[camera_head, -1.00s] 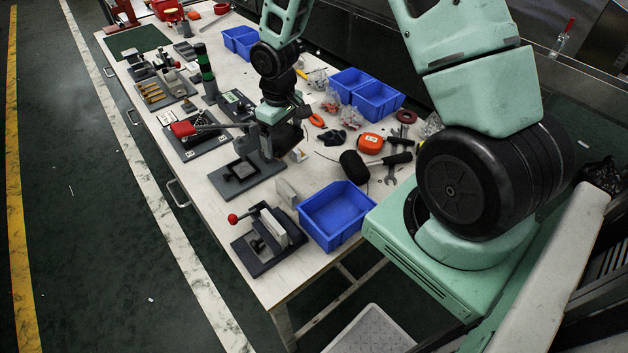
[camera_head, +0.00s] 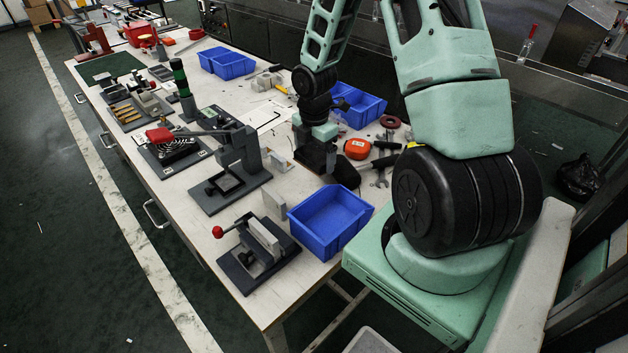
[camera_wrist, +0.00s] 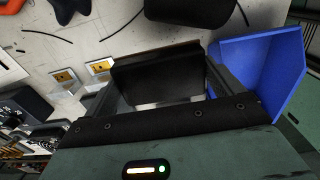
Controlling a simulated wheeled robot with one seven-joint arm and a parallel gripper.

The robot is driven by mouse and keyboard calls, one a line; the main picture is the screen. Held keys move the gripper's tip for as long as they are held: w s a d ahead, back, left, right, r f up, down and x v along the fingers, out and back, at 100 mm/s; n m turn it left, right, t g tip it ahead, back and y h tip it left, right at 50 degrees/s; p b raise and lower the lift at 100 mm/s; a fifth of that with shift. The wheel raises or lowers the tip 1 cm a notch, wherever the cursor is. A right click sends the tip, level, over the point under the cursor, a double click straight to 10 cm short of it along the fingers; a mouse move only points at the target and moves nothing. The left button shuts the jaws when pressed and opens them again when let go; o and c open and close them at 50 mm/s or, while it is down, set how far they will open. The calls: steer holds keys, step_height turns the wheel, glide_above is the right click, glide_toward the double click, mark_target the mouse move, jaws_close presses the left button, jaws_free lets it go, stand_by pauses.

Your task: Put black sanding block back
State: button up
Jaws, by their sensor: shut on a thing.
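My gripper (camera_head: 318,172) is low over the bench, beyond the near blue bin and beside the black mallet head (camera_head: 345,172). In the wrist view my gripper (camera_wrist: 163,88) is shut on a dark block, the black sanding block (camera_wrist: 158,68), held between the two fingers. Its lower part looks pale, and the fingers hide its sides. In the head view I cannot make the block out apart from the dark gripper. The near blue bin (camera_head: 330,222) looks empty; its wall also shows right of the fingers in the wrist view (camera_wrist: 262,75).
A clamp fixture with a red ball knob (camera_head: 258,262) stands at the near bench corner. A dark press fixture (camera_head: 230,185) stands left of my gripper. An orange tape measure (camera_head: 357,149), wrenches (camera_head: 382,175) and another blue bin (camera_head: 357,106) lie beyond. Bench between fixtures is narrow.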

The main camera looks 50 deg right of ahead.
mark_target(314, 183)
steer(key=shift+f, duration=3.6)
steer(key=shift+f, duration=0.1)
steer(key=o, duration=0.6)
steer(key=shift+o, duration=0.2)
